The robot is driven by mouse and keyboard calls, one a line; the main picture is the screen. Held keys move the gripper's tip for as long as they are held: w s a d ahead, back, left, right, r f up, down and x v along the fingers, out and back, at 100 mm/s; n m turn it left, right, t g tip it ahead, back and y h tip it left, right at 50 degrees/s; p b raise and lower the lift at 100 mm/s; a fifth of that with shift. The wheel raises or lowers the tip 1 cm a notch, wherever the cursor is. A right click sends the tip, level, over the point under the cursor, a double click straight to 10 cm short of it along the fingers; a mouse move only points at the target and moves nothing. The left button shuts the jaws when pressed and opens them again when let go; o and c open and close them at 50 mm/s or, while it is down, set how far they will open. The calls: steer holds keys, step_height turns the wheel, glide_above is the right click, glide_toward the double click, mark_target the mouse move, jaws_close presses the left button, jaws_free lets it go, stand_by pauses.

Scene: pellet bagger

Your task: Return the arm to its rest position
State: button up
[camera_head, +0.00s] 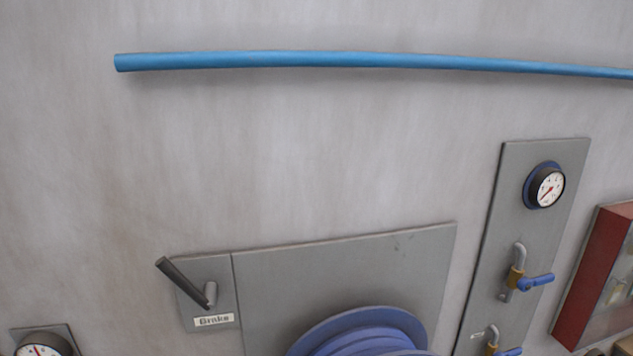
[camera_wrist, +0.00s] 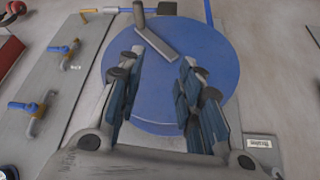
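My gripper (camera_wrist: 161,68) shows in the wrist view with its two dark-padded fingers spread apart and nothing between them. Behind the fingers is a large blue reel (camera_wrist: 205,50) with a grey crank handle (camera_wrist: 155,42) on its face. The fingertips lie near the crank handle in the picture; I cannot tell how far apart they are in depth. The head view shows none of my arm. There, only the top of the blue reel (camera_head: 365,325) shows at the bottom edge.
A brake lever (camera_head: 182,280) with a "Brake" label (camera_head: 214,321) is left of the reel panel (camera_head: 340,265). A gauge (camera_head: 544,188) and a blue-handled valve (camera_head: 533,282) are at right, beside a red box (camera_head: 597,270). A blue pipe (camera_head: 330,59) runs along the upper wall.

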step_height(320, 180, down, 22)
steer(key=s+b, duration=0.1)
steer(key=b, duration=1.7)
steer(key=shift+s+g, duration=0.35)
steer(key=shift+g, duration=0.05)
